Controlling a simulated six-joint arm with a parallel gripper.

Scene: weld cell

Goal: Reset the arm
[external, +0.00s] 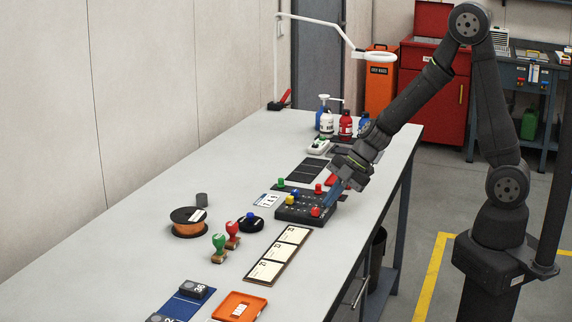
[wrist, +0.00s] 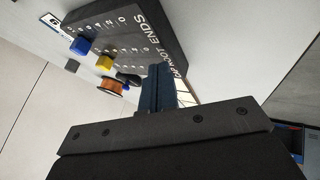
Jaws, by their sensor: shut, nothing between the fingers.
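My gripper (external: 334,192) is shut and empty, pointing down at the right side of a dark control box (external: 297,213) on the bench. Its blue fingers (wrist: 158,88) are pressed together in the wrist view, close beside the box. The box (wrist: 140,35) has lettered scales and coloured slider knobs. A yellow knob (external: 290,199) and a red knob (external: 316,211) show on it in the external view. In the wrist view a blue knob (wrist: 80,46) and a yellow knob (wrist: 105,63) show. I cannot tell whether the fingertips touch the box.
The grey bench (external: 130,240) holds a wire spool (external: 188,229), two stamps (external: 232,229), a card strip (external: 279,255), an orange tray (external: 239,308) and several bottles (external: 345,125). A lamp (external: 374,56) overhangs the back. The bench's left middle is clear.

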